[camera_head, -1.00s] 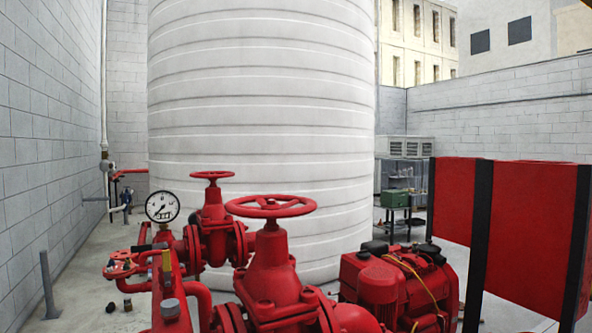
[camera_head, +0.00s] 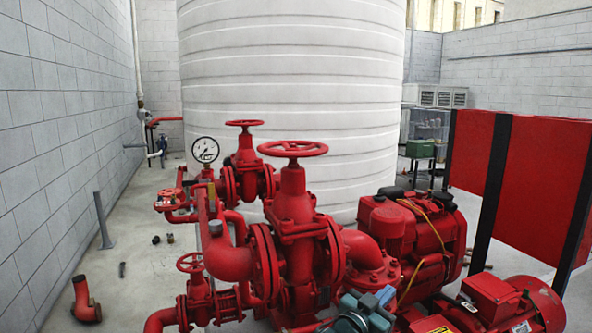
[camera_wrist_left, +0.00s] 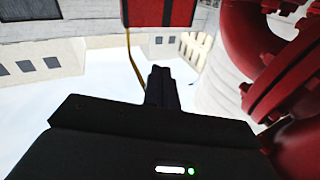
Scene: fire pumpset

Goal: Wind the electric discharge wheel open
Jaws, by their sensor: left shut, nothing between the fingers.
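A large red handwheel (camera_head: 292,148) tops the nearer upright valve (camera_head: 293,205) in the head view. A smaller-looking red handwheel (camera_head: 244,122) tops the valve behind it, and a small handwheel (camera_head: 190,262) sits low at the front left. No readable label shows which is the electric discharge wheel. My left gripper (camera_wrist_left: 162,72) shows in the left wrist view, its black fingers together and empty. No wheel rim lies between them. Red flanged pipework (camera_wrist_left: 280,75) is to the right in that view, apart from the fingers. My right gripper is not seen.
A pressure gauge (camera_head: 205,150) stands beside the valves. A red engine (camera_head: 410,230) and red motor (camera_head: 500,303) stand right, below a red panel (camera_head: 540,185). A loose pipe elbow (camera_head: 85,300) lies on the left floor. The white tank (camera_head: 290,70) fills the background.

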